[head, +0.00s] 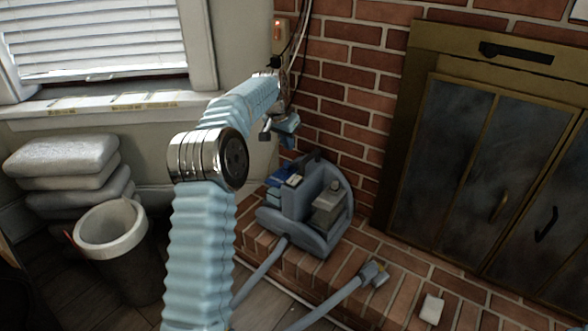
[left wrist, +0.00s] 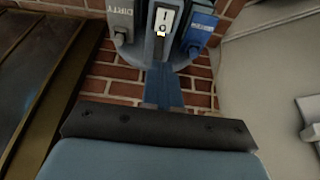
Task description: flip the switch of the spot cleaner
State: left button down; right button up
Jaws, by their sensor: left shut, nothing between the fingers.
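The spot cleaner (head: 330,240) is a blue-grey machine with tanks, standing on the brick hearth. Its switch (left wrist: 165,20) is a pale rocker with I/O marks, at the top of the left wrist view between the grey tank marked DIRTY (left wrist: 121,18) and a blue tank (left wrist: 198,32). The switch shows small in the head view (head: 293,180). My left gripper (head: 289,143) is above the cleaner, pointing down. In the left wrist view its blue fingers (left wrist: 163,82) are together and empty, just below the switch in the picture. Contact cannot be told. My right gripper is not seen.
A brick wall (head: 340,90) rises behind the cleaner, with the glass-doored fireplace (head: 480,160) to the right. A hose with a nozzle (head: 373,273) and a small white block (head: 432,309) lie on the hearth. A bin (head: 112,230) and stacked sacks (head: 65,160) stand left.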

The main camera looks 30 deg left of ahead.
aim_at(297, 177)
pick_arm(q)
jog(key=shift+f, duration=0.15)
jog(key=x, duration=1.3)
jog(key=shift+s+f, duration=0.2)
jog(key=shift+f, duration=0.25)
